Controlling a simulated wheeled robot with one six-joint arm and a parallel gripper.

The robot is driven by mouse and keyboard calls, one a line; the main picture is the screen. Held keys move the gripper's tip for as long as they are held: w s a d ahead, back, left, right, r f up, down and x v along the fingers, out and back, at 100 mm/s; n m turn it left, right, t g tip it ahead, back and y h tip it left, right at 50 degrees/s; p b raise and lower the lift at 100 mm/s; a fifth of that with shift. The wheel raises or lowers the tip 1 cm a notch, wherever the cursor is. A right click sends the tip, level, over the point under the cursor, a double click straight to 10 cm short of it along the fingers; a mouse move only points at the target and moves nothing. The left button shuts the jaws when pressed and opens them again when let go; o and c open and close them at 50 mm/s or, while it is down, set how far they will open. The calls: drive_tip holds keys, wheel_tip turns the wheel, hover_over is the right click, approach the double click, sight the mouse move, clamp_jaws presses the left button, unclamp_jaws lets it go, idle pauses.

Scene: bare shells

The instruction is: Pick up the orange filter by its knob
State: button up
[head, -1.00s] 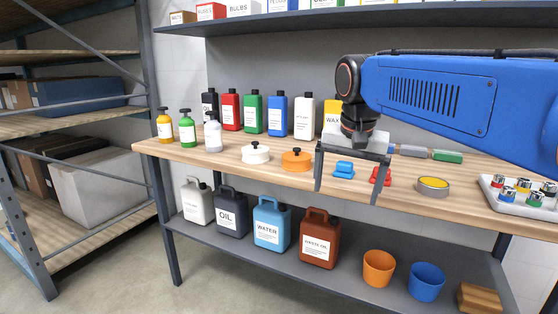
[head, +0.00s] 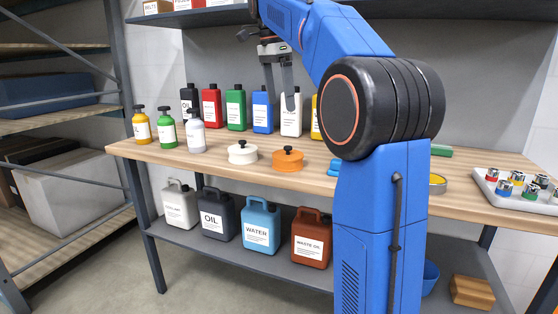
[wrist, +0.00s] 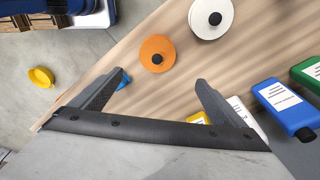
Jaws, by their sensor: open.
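The orange filter (head: 288,162) is a low round disc with a black knob on top, lying on the wooden workbench (head: 215,166). In the wrist view the orange filter (wrist: 158,54) lies beyond the fingertips, seen from above, with the dark knob at its middle. My gripper (head: 279,101) is open and empty, raised above the bench behind the filter, in front of the bottle row. The wrist view shows both fingers of my gripper (wrist: 160,76) spread wide, apart from the filter.
A white filter (head: 242,154) with a black knob sits just left of the orange one. Pump bottles (head: 166,132) stand further left and several bottles (head: 236,110) line the back. A white tray (head: 518,192) is at right. My arm hides part of the bench.

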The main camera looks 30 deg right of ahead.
sight(288, 146)
drive_tip(key=f, duration=0.4)
drive_tip(key=d+f, duration=0.1)
drive_tip(key=f, duration=0.6)
drive_tip(key=shift+s+d+f, duration=0.1)
drive_tip(key=shift+d+f, duration=0.25)
drive_tip(key=shift+f, duration=0.05)
drive_tip(key=f, duration=0.2)
drive_tip(key=s+f, duration=0.1)
drive_tip(key=f, duration=0.1)
drive_tip(key=shift+d, duration=0.25)
drive_tip(key=shift+f, duration=0.65)
drive_tip(key=shift+w, duration=0.1)
drive_tip(key=shift+c, duration=0.2)
drive_tip(key=c, duration=1)
